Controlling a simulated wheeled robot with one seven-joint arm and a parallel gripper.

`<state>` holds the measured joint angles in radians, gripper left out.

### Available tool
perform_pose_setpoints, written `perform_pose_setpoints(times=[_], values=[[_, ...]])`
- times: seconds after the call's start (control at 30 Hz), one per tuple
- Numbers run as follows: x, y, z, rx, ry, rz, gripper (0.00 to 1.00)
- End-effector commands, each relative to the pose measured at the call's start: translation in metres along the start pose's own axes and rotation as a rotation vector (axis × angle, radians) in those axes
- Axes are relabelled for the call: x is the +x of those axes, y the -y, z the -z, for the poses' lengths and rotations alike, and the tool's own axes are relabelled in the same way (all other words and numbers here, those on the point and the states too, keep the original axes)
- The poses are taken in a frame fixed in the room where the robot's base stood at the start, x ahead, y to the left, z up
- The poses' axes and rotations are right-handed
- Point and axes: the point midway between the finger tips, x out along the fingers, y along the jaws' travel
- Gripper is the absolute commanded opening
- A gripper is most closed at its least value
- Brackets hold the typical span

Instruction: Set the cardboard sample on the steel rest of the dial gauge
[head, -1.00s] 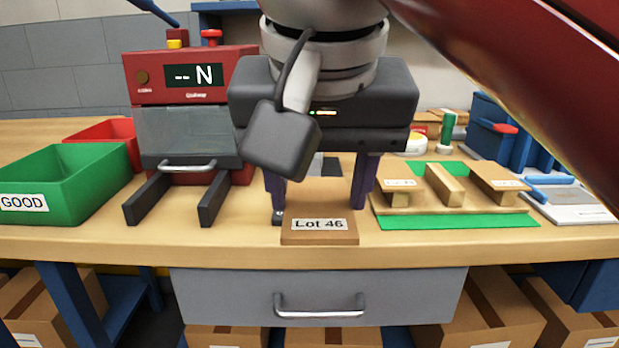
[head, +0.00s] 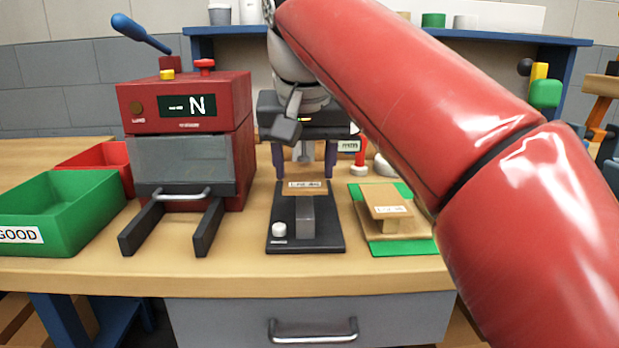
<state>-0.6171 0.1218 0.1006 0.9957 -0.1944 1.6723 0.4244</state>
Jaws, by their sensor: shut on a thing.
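The cardboard sample (head: 318,191), a small brown plate with a white label blurred here, is held level between the fingers of my gripper (head: 304,170). It lies over the top of the grey steel rest (head: 306,222), which stands on the black base of the dial gauge (head: 331,238). I cannot tell whether the sample touches the rest or hovers just above it. My fingers come down at its two sides. The gauge's upper part is largely hidden behind my gripper.
A wooden rack on a green mat (head: 416,247) holds another labelled cardboard piece (head: 382,194), close right of the gauge. A red tester (head: 240,95) with two dark rails stands left, beside a green GOOD bin (head: 60,205) and a red bin (head: 95,156). My arm hides the right.

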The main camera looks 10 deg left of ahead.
Motion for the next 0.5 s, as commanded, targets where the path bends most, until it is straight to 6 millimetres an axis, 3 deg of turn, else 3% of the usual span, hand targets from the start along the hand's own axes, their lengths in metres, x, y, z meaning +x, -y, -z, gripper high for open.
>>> perform_pose_setpoints(times=[0.2,0.5], values=[[0.029,0.000,-0.013,-0.001,0.001,0.000,0.32],[0.030,0.000,-0.013,0.000,0.000,0.001,0.32]])
